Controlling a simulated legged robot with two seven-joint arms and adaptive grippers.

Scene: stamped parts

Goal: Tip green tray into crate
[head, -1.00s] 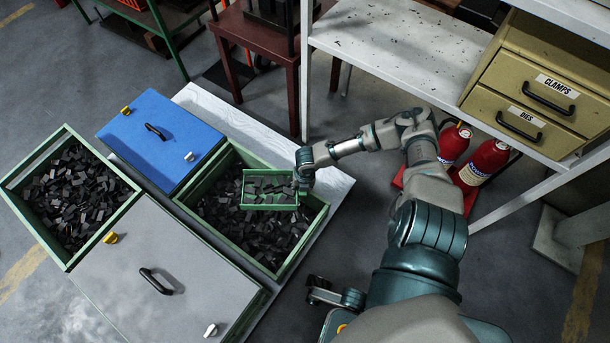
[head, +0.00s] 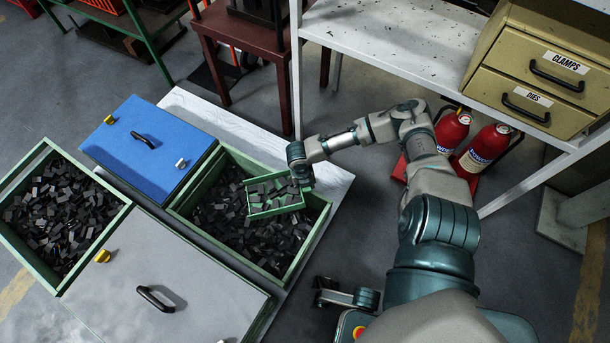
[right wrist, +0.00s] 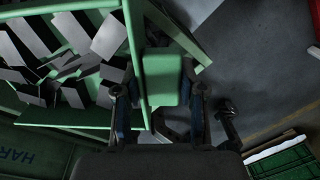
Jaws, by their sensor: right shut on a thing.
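The small green tray (head: 276,211) holds dark flat parts and hangs over the right-hand green crate (head: 312,240), which has many similar parts in it. My right gripper (head: 303,181) is shut on the tray's right side. In the right wrist view, my right gripper (right wrist: 158,80) has its fingers on either side of the tray's green grip tab (right wrist: 160,75). Grey plates lie in the tray (right wrist: 135,50), which looks tilted, with parts still inside. The fingertips are small in the head view.
A blue lidded box (head: 150,165) and a grey lidded box (head: 185,270) flank the crate. Another green crate of parts (head: 118,222) stands at left. A white bench (head: 390,50) and red fire extinguishers (head: 452,132) stand to the right.

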